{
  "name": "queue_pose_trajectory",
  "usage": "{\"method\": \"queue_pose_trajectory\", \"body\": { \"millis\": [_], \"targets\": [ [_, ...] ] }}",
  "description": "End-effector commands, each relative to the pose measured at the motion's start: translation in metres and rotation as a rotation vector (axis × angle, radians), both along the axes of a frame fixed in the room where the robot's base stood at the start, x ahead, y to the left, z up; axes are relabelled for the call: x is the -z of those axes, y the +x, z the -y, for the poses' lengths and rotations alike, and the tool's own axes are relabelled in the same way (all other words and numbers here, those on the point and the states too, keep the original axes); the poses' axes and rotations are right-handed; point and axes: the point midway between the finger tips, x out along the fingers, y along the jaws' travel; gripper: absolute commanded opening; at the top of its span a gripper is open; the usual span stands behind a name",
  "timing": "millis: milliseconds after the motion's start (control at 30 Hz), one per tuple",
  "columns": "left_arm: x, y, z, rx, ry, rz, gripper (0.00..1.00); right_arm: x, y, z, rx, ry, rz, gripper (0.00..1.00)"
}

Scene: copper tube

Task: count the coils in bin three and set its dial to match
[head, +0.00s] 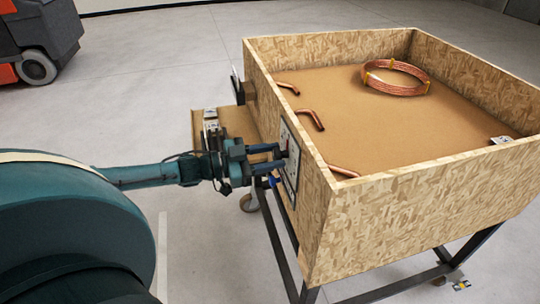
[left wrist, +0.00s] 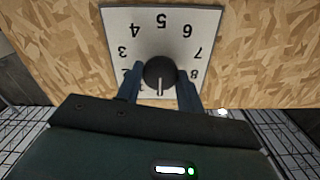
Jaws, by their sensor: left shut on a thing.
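A wooden chipboard bin (head: 400,200) on a dark wheeled stand holds one copper coil (head: 397,78) with yellow ties, lying at its back. Bent copper tube pieces (head: 310,118) also lie in it. No bin number is readable. A white dial plate (head: 291,178) is on its left wall; in the left wrist view the plate (left wrist: 120,42) appears upside down with numbers around a black knob (left wrist: 158,70). My left gripper (left wrist: 160,84) is shut on the knob, a finger each side. My right gripper is out of view.
A small shelf (head: 238,122) with items sticks out from the bin's left side, close beyond my left gripper. A red and grey wheeled machine (head: 40,35) stands far left. The grey floor between is open.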

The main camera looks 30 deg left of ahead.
Motion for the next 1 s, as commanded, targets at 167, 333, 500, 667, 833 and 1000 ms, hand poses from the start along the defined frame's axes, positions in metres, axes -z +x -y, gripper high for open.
{"method": "queue_pose_trajectory", "body": {
  "millis": [167,333,500,667,833,1000],
  "targets": [
    [-0.0004,-0.0005,0.0004,0.001,0.054,0.047,0.15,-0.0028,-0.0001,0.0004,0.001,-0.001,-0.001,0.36],
    [-0.0001,-0.0008,0.0006,0.0,0.141,0.121,0.15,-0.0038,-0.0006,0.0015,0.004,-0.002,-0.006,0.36],
    [0.0,-0.0008,0.0009,0.001,0.241,0.208,0.15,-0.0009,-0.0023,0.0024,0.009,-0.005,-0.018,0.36],
    [0.0004,-0.0011,0.0011,0.001,0.327,0.28,0.15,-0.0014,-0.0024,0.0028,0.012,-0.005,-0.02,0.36],
    [0.0005,-0.001,0.0013,0.001,0.397,0.341,0.15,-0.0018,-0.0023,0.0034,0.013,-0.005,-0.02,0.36],
    [0.0008,-0.0012,0.0012,0.001,0.441,0.379,0.15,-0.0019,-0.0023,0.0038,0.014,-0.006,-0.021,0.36]
  ]
}}
